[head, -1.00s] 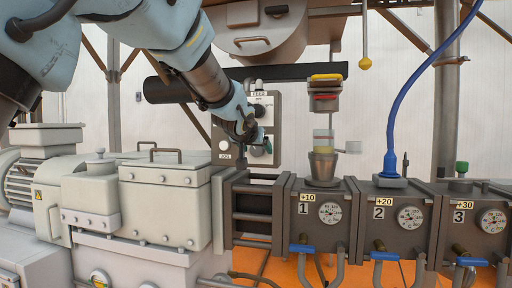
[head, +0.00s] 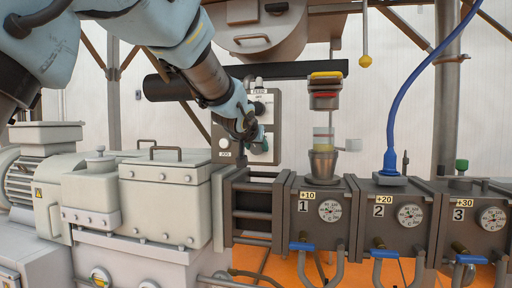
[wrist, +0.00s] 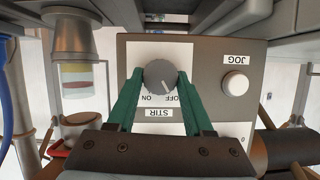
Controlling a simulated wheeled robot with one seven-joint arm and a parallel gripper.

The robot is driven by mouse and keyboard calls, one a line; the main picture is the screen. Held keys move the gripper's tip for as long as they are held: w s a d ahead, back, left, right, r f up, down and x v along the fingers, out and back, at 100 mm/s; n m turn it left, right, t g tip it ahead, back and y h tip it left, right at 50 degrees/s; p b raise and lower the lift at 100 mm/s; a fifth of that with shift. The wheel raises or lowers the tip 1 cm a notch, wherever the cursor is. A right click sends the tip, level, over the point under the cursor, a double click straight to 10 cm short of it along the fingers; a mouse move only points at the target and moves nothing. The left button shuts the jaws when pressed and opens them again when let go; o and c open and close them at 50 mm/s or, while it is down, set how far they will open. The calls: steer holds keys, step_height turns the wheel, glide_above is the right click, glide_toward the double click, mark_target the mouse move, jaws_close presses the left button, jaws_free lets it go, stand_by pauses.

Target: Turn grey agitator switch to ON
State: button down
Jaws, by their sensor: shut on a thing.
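The grey agitator switch (wrist: 161,76) is a round knob on a white plate labelled STIR, with ON and OFF marks, seen upside down in the wrist view. A pale pointer line on the knob slants towards the OFF side. My gripper (wrist: 160,78) has green fingers, one on each side of the knob, and is shut on it. In the head view my gripper (head: 261,141) is at the control panel (head: 276,108), and my wrist hides most of the knob.
A white JOG button (wrist: 235,86) sits beside the STIR plate. A dark horizontal pipe (head: 173,89) runs behind my arm. A metal cup (head: 322,164) and several grey numbered blocks stand to the right. A grey machine housing (head: 165,190) lies below my arm.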

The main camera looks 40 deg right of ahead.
steer(key=shift+f+b, duration=0.15)
steer(key=shift+b, duration=0.4)
steer(key=shift+s+f+m+b, duration=0.15)
steer(key=shift+m+b, duration=0.25)
steer(key=shift+b, duration=0.85)
steer(key=t+b, duration=0.1)
steer(key=b, duration=0.2)
steer(key=shift+d+f+m, duration=0.1)
steer(key=shift+f+m, duration=0.1)
steer(key=shift+m, duration=0.2)
steer(key=m+t+y+b, duration=0.1)
steer(key=m+b, duration=0.1)
steer(key=b, duration=0.5)
steer(key=m+t+b, duration=0.1)
steer(key=b, duration=0.2)
steer(key=m+t+b, duration=0.1)
steer(key=m+b, duration=0.1)
steer(key=b, duration=0.2)
steer(key=shift+s+m+y, duration=0.1)
steer(key=shift+m+y, duration=0.2)
steer(key=shift+d+r+m+t+b, duration=0.1)
steer(key=shift+r+m+t+b, duration=0.1)
steer(key=shift+m+t+b, duration=0.5)
